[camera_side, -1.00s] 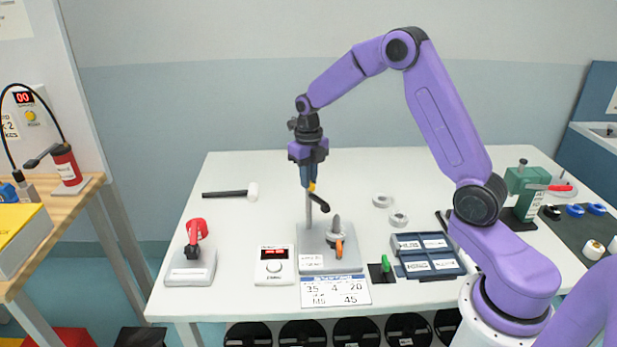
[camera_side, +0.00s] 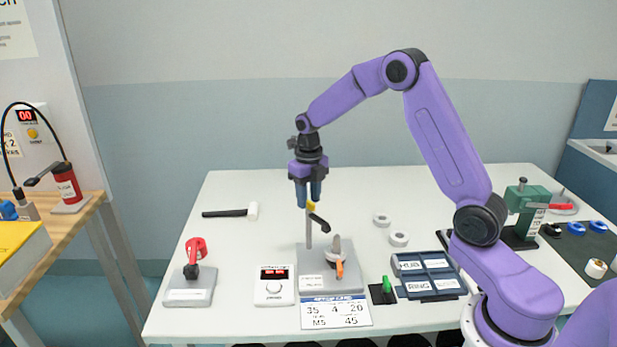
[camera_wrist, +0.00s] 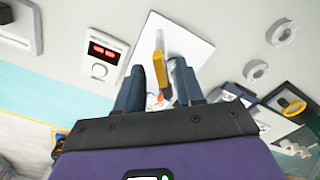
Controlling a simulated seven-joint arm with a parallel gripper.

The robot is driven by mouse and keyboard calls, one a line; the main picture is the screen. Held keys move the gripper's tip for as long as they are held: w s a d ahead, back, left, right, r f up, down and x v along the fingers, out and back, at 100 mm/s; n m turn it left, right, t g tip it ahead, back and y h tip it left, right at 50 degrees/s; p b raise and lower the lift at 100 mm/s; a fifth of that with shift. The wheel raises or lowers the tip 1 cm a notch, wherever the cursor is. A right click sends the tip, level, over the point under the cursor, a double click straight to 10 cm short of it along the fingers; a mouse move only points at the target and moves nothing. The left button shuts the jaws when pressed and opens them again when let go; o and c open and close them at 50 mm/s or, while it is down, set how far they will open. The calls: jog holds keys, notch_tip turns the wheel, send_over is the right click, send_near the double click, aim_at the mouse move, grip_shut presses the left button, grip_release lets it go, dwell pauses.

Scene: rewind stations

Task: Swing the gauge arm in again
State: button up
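The gauge arm (camera_side: 319,222) is a short black bar with a yellow end, at the post of the grey station (camera_side: 318,276). It points towards the front right in the side view. Its yellow part shows in the wrist view (camera_wrist: 159,58) between my fingers. My gripper (camera_side: 309,205) is above the station, pointing down. Its two blue-grey fingers are apart, one on each side of the yellow part, at about its height. Whether a finger touches it I cannot tell. A grey spindle with an orange handle (camera_side: 339,269) stands on the station, right of the post.
A white counter box (camera_side: 274,287) with red digits stands left of the station, and a red device (camera_side: 192,270) further left. A blue tray (camera_side: 428,277) and a green peg (camera_side: 386,285) are right. A mallet (camera_side: 232,212) lies behind. Pale rings (camera_side: 399,239) lie behind right.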

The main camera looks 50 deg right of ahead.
notch_tip(320, 180, up, 17)
dwell(0.5)
jog(key=c, duration=0.4)
jog(key=a+f+h, duration=0.1)
jog(key=a+f, duration=0.1)
jog(key=a+f+g+h, duration=0.1)
jog(key=a+f, duration=0.2)
jog(key=s+a+f+g+h, duration=0.1)
jog(key=a+f+h, duration=0.1)
jog(key=a+f, duration=0.1)
jog(key=shift+f, duration=0.1)
grip_shut()
jog(key=s+a+f+h, duration=0.2)
jog(key=a+f+h, duration=0.3)
jog(key=a+f, duration=0.15)
jog(key=s+d+f, duration=0.1)
jog(key=d+f, duration=0.5)
jog(key=d, duration=0.4)
jog(key=shift+t, duration=0.4)
